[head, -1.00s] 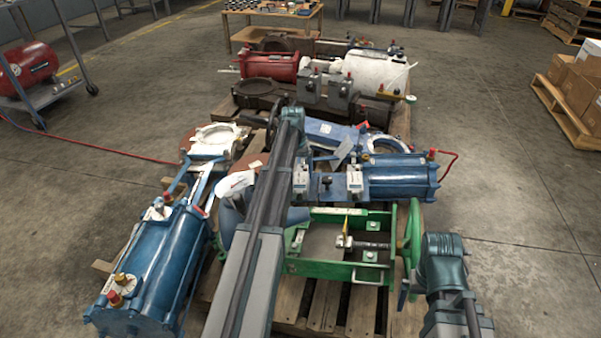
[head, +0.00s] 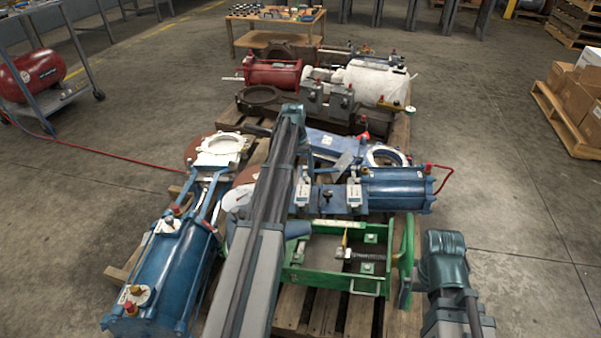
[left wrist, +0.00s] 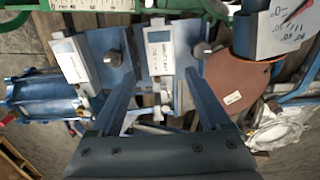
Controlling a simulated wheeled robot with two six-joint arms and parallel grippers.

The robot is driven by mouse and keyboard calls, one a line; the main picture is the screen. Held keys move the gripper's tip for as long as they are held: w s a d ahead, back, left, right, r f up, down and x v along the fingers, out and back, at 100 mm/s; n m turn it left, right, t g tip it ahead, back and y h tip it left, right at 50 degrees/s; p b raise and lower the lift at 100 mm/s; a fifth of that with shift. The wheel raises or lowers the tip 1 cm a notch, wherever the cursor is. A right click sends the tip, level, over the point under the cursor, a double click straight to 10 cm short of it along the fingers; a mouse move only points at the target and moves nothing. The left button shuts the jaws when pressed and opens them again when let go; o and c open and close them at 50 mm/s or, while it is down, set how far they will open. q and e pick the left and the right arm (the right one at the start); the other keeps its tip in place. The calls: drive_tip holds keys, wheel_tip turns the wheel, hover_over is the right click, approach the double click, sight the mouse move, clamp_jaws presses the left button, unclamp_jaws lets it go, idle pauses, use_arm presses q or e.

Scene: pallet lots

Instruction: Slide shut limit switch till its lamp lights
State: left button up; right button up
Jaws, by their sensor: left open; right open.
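Two pale limit switch boxes stand on blue bracket plates by a blue cylinder (head: 398,190): a left one (head: 303,194) and a right one (head: 354,194). The left wrist view shows two labelled boxes from close up, one in the middle (left wrist: 160,52) and one to its left (left wrist: 72,62). My left gripper (left wrist: 161,74) is open and empty, its fingers spread to either side below the middle box; contact cannot be told. In the head view my left arm hides it. Only a part of my right gripper (head: 405,291) shows, beside the green handwheel. I see no lit lamp.
A green frame (head: 330,275) with a handwheel (head: 404,245) lies in front of the switches. A larger blue cylinder (head: 165,270) lies to the left. Red and dark machine parts crowd the pallet behind. Open floor lies to the right.

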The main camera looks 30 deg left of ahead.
sight(303, 194)
use_arm(q)
drive_tip(key=shift+o, duration=1.4)
drive_tip(key=f+b, duration=0.9)
drive_tip(key=d+f+b, duration=0.1)
drive_tip(key=f+b, duration=0.3)
drive_tip(key=f, duration=0.1)
drive_tip(key=shift+w+b, duration=0.2)
drive_tip(key=shift+b, duration=0.2)
drive_tip(key=shift+r, duration=0.1)
clamp_jaws()
drive_tip(key=shift+d, duration=0.1)
